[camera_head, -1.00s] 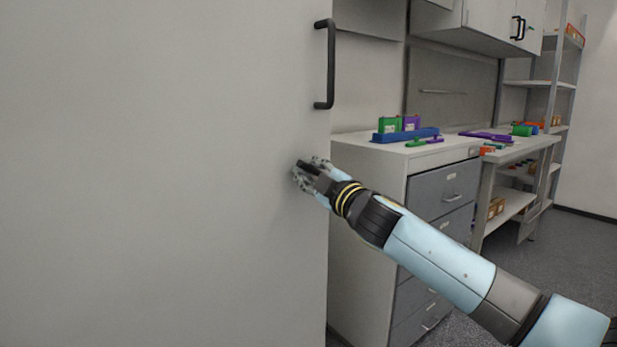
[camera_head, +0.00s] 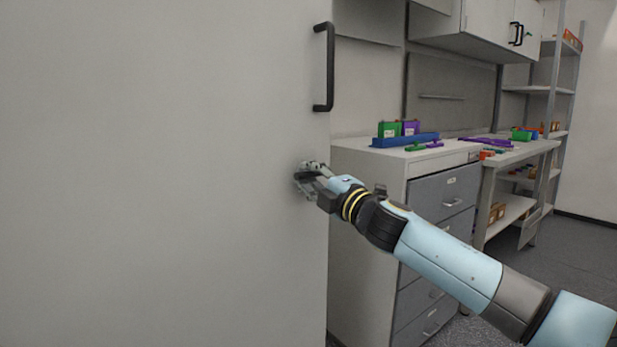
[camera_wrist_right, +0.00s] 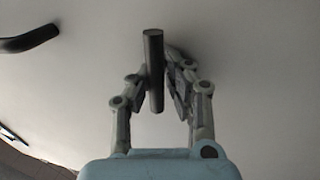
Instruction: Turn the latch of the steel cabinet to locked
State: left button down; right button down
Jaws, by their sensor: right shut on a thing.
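The steel cabinet's pale door (camera_head: 165,170) fills the left half of the head view. My right gripper (camera_head: 309,178) is at the door's right edge, below the door handle. In the right wrist view, the dark bar of the latch (camera_wrist_right: 153,50) stands between the two fingers of my right gripper (camera_wrist_right: 157,80), which is shut on it. The bar runs upright in that view. In the head view the fingers hide the latch, and I cannot tell its angle there. My left gripper is out of view.
The black door handle (camera_head: 329,66) sits above my right gripper; its end shows in the wrist view (camera_wrist_right: 28,39). A drawer unit (camera_head: 440,190) stands right of the door, with a blue tray (camera_head: 405,140) on top. Shelves (camera_head: 545,90) stand farther back.

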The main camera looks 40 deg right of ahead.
jog(key=shift+r, duration=0.45)
jog(key=c, duration=1.4)
grip_release()
jog(key=shift+o, duration=0.6)
jog(key=shift+s, duration=0.1)
jog(key=shift+f, duration=0.2)
jog(key=shift+s+f, duration=0.1)
jog(key=shift+s, duration=0.05)
jog(key=s, duration=1.3)
jog(key=shift+d, duration=0.15)
